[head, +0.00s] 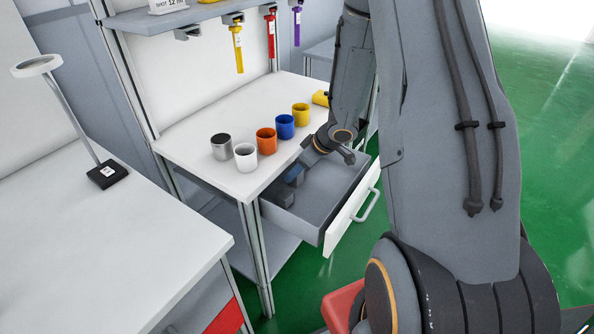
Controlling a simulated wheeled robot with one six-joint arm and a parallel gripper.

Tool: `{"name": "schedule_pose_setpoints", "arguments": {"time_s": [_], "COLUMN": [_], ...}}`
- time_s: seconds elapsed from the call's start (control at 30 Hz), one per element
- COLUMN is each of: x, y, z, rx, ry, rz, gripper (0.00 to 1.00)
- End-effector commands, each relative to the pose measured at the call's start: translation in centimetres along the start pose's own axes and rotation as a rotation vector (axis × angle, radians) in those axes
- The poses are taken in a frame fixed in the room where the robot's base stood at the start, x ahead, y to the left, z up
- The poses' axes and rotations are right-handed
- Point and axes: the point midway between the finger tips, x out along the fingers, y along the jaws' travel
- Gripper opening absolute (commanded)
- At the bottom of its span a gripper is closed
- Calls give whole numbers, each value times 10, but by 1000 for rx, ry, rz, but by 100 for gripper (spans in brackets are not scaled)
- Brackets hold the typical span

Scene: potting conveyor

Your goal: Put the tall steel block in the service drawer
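The service drawer (345,222) is pulled open under the white bench top, with a white front, a bar handle and a grey inside. My gripper (298,172) reaches down over the drawer from the right. Its fingers are small and partly hidden, so I cannot tell whether they are open or shut. A small dark grey and blue shape (290,179) shows at the left inside of the drawer, close to my gripper; I cannot tell whether it is held or resting there. I cannot clearly make out the tall steel block.
On the bench top (215,185) stand a steel cup (221,147), white cup (245,157), orange cup (266,141), blue cup (285,127) and yellow cup (300,115). Coloured tools hang above. Another white table (100,250) with a lamp (105,174) is at left.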

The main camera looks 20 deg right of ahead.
Motion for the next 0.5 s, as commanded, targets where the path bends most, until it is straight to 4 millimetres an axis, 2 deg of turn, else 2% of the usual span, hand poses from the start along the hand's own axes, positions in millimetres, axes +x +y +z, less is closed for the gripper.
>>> {"name": "schedule_pose_setpoints", "arguments": {"time_s": [0.3,0.5], "x": [-66,-98], "y": [1,0], "z": [-1,-1], "rx": [-2,-1], "ry": [2,1], "rz": [4,3], "gripper": [50,50]}}
